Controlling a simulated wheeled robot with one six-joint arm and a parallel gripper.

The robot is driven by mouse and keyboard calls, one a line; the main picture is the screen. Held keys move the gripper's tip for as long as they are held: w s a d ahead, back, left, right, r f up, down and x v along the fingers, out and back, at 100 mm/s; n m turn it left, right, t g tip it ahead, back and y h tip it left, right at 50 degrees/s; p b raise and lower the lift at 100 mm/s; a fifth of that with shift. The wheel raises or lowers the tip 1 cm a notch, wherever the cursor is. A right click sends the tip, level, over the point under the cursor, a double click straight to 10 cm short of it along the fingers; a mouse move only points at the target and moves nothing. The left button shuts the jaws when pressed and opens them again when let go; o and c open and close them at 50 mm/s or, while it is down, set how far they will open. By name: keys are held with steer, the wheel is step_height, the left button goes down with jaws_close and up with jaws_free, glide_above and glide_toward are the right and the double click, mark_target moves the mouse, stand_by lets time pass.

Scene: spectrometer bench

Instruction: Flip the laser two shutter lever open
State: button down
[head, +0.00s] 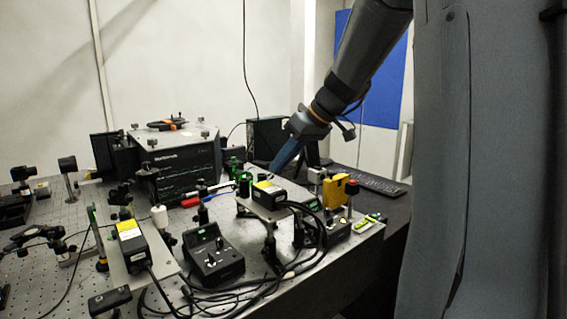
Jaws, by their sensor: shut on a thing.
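A black laser with a yellow-and-white label (268,188) sits on a raised metal platform (252,208) near the middle of the bench. My gripper (273,170) reaches down from the upper right, with its fingertips at the far end of this laser. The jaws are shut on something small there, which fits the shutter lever. The lever itself is too small and hidden to make out, so its position cannot be told. A second similar laser (131,238) sits on a plate at the front left, away from my gripper.
A black controller box (213,256) with knobs stands between the lasers, with loose cables in front. A large black spectrometer (185,168) stands behind. A yellow mount (336,190) stands to the right, and a keyboard (368,181) lies beyond it.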

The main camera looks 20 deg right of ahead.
steer(key=shift+s+a+f, duration=0.2)
steer(key=shift+a+f, duration=0.25)
steer(key=shift+a, duration=0.05)
steer(key=v, duration=1.3)
steer(key=shift+r, duration=0.4)
steer(key=shift+s+a, duration=0.1)
